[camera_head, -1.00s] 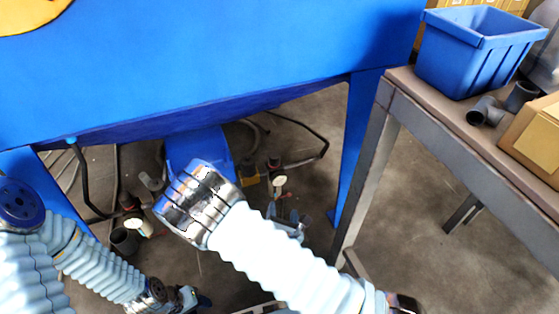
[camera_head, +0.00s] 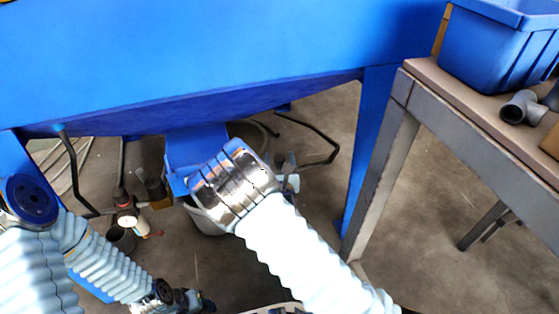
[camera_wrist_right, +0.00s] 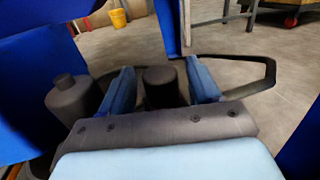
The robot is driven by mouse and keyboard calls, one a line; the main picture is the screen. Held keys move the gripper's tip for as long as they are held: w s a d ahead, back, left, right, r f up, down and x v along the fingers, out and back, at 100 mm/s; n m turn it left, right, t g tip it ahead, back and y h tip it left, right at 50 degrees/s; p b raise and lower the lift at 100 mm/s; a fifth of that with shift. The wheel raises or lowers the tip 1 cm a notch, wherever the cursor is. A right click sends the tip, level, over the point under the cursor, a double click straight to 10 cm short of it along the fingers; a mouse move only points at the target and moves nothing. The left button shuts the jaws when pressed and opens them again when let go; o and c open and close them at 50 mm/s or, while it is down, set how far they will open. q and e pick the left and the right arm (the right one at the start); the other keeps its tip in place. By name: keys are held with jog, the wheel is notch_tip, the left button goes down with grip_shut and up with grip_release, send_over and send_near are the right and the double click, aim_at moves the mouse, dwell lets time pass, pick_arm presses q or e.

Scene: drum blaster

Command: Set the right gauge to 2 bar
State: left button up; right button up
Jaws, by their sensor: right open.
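My right gripper (camera_head: 288,168) is beside the blue chute under the machine, partly hidden by my wrist. In the right wrist view it is open (camera_wrist_right: 162,82), its two blue fingers on either side of a dark round knob (camera_wrist_right: 160,88). The knob is between the fingers, with no clear sign of a grip. The right gauge's dial is hidden behind my right arm in the head view and does not show in the wrist view. A left gauge (camera_head: 128,221) with a pale dial is at the left. My left gripper (camera_head: 195,301) is low at the left; its jaws are unclear.
The blue machine's chute (camera_head: 192,150) and leg (camera_head: 370,150) stand close to my right arm. Another dark cylinder (camera_wrist_right: 72,98) stands left of the fingers. A table (camera_head: 470,120) with a blue crate (camera_head: 490,50) is at the right.

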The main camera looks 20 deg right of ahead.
jog(key=shift+w+d, duration=0.1)
jog(key=shift+w, duration=0.3)
jog(key=c, duration=0.9)
